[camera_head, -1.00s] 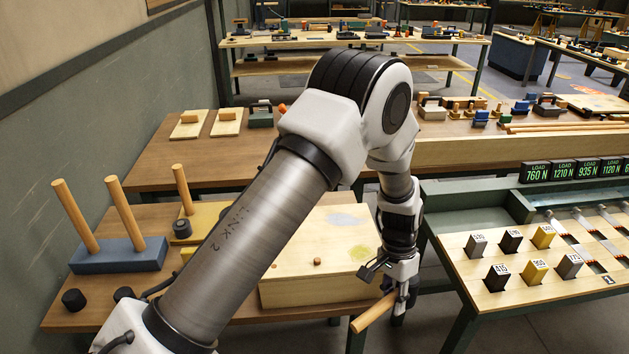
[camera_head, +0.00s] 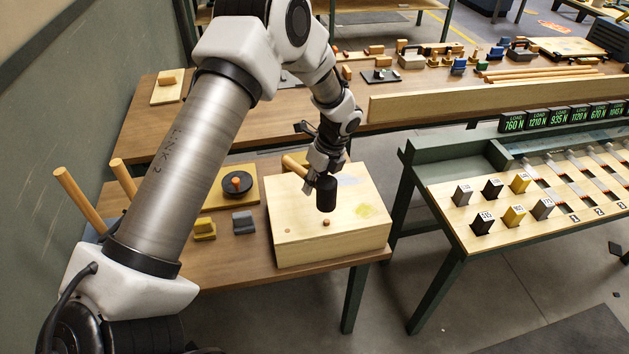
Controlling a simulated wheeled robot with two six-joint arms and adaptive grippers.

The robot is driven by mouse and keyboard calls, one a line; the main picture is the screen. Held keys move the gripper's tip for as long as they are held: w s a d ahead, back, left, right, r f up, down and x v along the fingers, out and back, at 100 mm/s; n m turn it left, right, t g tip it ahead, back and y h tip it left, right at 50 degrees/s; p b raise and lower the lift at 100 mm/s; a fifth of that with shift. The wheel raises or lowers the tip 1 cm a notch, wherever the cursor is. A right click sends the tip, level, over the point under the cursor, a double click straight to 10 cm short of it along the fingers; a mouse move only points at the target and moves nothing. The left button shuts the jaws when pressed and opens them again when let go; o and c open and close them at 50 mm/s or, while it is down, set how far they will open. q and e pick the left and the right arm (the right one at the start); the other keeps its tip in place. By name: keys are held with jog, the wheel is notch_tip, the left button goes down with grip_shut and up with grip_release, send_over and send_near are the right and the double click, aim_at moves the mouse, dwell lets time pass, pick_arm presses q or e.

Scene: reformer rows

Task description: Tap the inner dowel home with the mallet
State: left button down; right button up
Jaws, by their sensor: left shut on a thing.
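A pale wooden block (camera_head: 330,247) sits at the right end of the near bench. A short brown dowel (camera_head: 326,222) stands slightly proud of its top, towards the front. A second round dowel end (camera_head: 288,231), to the left, looks nearly flush. My left gripper (camera_head: 322,168) is above the block, shut on the mallet. The mallet's black head (camera_head: 326,195) hangs just above and behind the proud dowel in the picture; a small gap seems to show. Its wooden handle (camera_head: 293,165) points up-left, and the gripper hides part of it. My right gripper is out of view.
Left of the block are a grey block (camera_head: 243,222), a yellow block (camera_head: 204,229) and a yellow board with a dark disc (camera_head: 237,184). Further left stand upright wooden handles (camera_head: 80,199). A bench with numbered weights (camera_head: 485,223) is at the right, across a floor gap.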

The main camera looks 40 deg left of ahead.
pick_arm(q)
jog(key=shift+w+d+f+b, duration=0.15)
jog(key=shift+f+b, duration=0.15)
jog(key=shift+f, duration=0.35)
jog(key=shift+w+d+f, duration=0.1)
jog(key=shift+d, duration=0.05)
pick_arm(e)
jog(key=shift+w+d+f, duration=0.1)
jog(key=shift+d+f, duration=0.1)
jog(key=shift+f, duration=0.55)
